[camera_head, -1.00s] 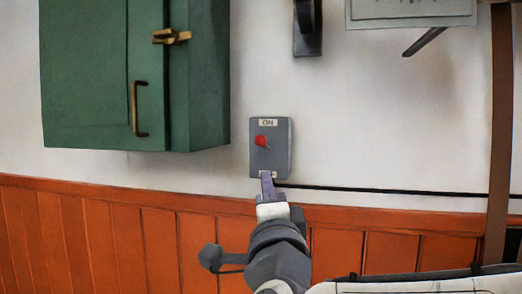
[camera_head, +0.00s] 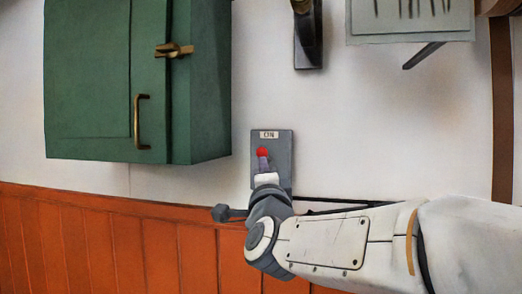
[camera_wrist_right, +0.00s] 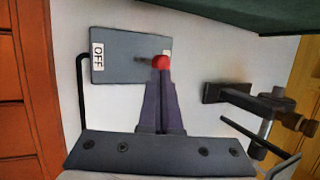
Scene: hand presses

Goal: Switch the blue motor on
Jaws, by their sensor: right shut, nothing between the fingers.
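The switch box (camera_head: 284,170) is a grey plate on the white wall, with an ON label (camera_head: 268,134) at its top. Its lever has a red knob (camera_head: 262,152); the knob also shows in the wrist view (camera_wrist_right: 160,62), on the side of its stem away from the OFF label (camera_wrist_right: 98,57). My right gripper (camera_head: 263,160) is shut and empty, its tips just below the knob in the head view. In the wrist view its fingertips (camera_wrist_right: 160,74) are at the knob and seem to touch it. No blue motor shows. My left gripper is out of view.
A green cabinet (camera_head: 90,80) with brass handle and latch hangs left of the box. A dark wall fitting (camera_head: 308,40) is above it, and a grey board (camera_head: 410,22) at upper right. A black cable (camera_head: 315,199) runs right from the box. Orange panelling (camera_head: 90,240) lies below.

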